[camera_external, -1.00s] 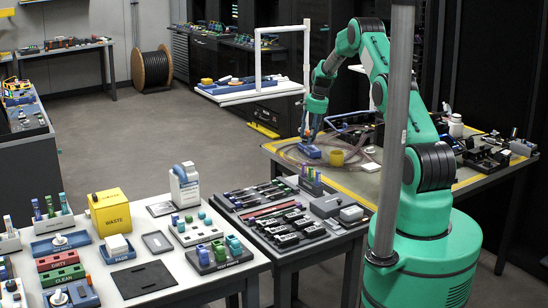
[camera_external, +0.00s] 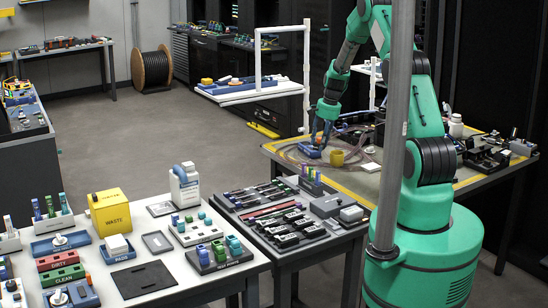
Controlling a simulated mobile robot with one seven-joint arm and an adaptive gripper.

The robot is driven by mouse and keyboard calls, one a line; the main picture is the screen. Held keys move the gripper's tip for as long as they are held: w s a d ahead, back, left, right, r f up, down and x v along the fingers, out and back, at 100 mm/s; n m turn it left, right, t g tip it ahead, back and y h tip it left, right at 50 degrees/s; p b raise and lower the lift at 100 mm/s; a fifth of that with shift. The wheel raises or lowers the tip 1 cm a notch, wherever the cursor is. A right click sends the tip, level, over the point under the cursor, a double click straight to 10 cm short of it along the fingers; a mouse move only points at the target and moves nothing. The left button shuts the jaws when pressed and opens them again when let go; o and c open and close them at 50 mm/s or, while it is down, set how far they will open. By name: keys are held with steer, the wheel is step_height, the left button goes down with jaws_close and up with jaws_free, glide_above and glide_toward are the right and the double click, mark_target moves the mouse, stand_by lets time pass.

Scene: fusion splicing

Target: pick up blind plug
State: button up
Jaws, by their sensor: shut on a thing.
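My gripper (camera_external: 319,144) is at the far work table, its fingers pointing down at the small blue holder (camera_external: 309,152). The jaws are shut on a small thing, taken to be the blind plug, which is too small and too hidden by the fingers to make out. The fingertips are at or just above the holder; I cannot tell if they touch it.
A yellow round container (camera_external: 337,158) stands just right of the holder, with a small white piece (camera_external: 371,167) beyond it. Coiled clear tubing lies around the holder on the table (camera_external: 400,188). Dark equipment (camera_external: 487,155) stands at the table's right. A grey pole crosses the view.

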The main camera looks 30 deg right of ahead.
steer(key=shift+s+a+r, duration=0.1)
steer(key=shift+s+a, duration=0.05)
steer(key=shift+s, duration=0.4)
steer(key=shift+s+a+r, duration=0.1)
steer(key=shift+s+a, duration=0.05)
steer(key=shift+s, duration=0.4)
steer(key=shift+f, duration=0.1)
steer(key=shift+d+r+p, duration=0.2)
steer(key=shift+p, duration=0.9)
steer(key=p, duration=0.3)
steer(key=shift+w+d+r, duration=0.1)
steer(key=shift+d+r, duration=0.05)
steer(key=shift+d, duration=0.15)
steer(key=shift+d+p, duration=0.1)
steer(key=shift+p, duration=0.7)
steer(key=p, duration=0.4)
steer(key=shift+d, duration=0.4)
steer(key=shift+d+f+p, duration=0.2)
steer(key=shift+p, duration=0.65)
steer(key=w+d, duration=0.1)
steer(key=w, duration=0.4)
steer(key=w+d+f, duration=0.1)
steer(key=w+d, duration=0.1)
steer(key=w, duration=0.3)
steer(key=w+d, duration=0.1)
steer(key=w, duration=0.4)
steer(key=shift+d+f+p, duration=0.3)
steer(key=shift+d+p, duration=0.1)
